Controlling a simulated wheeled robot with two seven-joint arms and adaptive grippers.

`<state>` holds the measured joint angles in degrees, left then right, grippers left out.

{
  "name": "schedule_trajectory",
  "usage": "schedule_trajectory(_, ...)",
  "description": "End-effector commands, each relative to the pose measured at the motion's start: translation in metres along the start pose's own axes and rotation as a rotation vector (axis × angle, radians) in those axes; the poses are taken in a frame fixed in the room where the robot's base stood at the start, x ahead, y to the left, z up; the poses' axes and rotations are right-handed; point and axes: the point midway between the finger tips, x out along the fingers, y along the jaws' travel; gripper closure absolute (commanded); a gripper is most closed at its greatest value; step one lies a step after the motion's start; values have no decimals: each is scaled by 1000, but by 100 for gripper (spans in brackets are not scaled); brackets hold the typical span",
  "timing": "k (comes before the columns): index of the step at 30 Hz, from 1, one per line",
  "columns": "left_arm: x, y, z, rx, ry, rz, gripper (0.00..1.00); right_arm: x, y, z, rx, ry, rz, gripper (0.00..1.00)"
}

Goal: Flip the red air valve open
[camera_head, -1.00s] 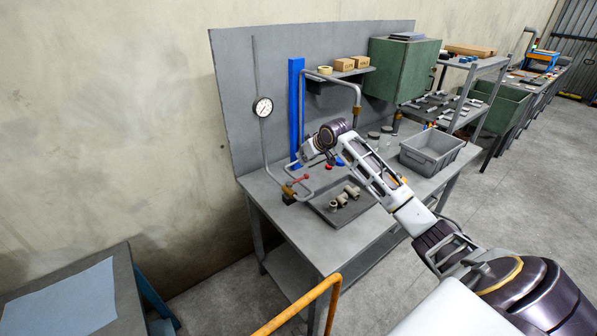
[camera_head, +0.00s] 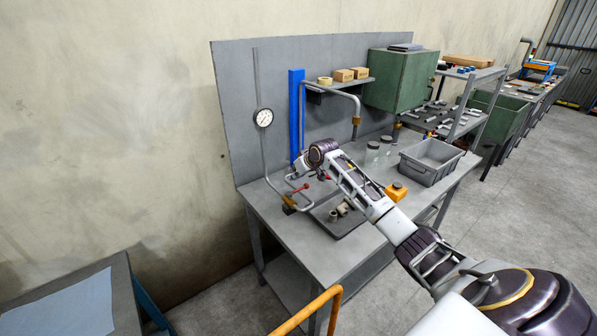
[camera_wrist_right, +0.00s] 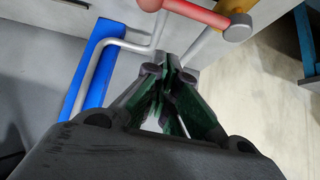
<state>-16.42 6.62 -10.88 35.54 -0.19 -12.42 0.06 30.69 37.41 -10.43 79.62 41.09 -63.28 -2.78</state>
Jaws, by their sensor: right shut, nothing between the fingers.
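The red valve handle (camera_head: 299,188) sits on a brass valve body (camera_head: 289,202) on a grey pipe at the left end of the workbench. In the head view my right gripper (camera_head: 291,176) is small, close above and behind the handle; contact cannot be told there. My left gripper is not in view.
A blue upright (camera_head: 296,115) and bent pipes stand close by the gripper.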

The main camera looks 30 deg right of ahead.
Motion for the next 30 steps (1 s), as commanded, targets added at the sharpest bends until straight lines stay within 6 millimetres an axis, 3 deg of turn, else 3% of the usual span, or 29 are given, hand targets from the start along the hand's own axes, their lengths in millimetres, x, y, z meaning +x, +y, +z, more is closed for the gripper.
schedule_trajectory(15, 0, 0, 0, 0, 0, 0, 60, 33, -1, 0, 1, 0, -1, 100)
schedule_trajectory(30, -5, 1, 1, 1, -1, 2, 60, 20, 0, 21, 0, 0, 1, 100)
